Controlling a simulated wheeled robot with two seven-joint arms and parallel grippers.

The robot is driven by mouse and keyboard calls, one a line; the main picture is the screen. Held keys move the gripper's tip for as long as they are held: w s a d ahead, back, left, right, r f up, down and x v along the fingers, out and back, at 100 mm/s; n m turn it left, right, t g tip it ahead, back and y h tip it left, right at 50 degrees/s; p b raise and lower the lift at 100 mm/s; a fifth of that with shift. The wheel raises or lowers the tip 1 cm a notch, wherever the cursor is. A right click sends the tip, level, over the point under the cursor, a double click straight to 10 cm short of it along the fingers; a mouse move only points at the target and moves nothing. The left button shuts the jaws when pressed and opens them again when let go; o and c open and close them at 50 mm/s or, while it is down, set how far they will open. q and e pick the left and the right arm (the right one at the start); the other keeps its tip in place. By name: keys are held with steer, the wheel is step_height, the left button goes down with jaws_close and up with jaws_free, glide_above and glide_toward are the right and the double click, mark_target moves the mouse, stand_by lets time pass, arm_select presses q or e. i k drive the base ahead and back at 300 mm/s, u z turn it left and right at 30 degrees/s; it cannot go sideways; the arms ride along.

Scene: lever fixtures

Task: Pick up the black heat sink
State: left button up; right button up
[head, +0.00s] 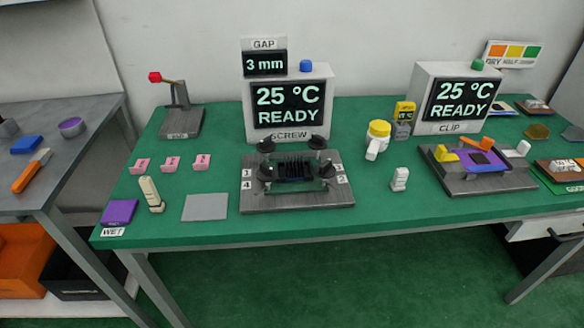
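A black finned heat sink (292,168) sits in the middle of the dark grey screw fixture (295,203) at the centre of the green table. It appears to rest on a green board within the fixture. Dark round knobs or posts stand around it, near labels 1, 2 and 4. Neither of my grippers is in the head view, so their state and place cannot be seen.
Screens reading 25 °C READY stand behind the screw fixture (289,104) and the clip fixture (462,101). A yellow-capped white bottle (377,140) stands right of the heat sink. A lever stand (182,118) is at back left.

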mark_target(298, 172)
steer(key=u, duration=3)
steer(key=k, duration=0.9)
steer(key=z, duration=1.35)
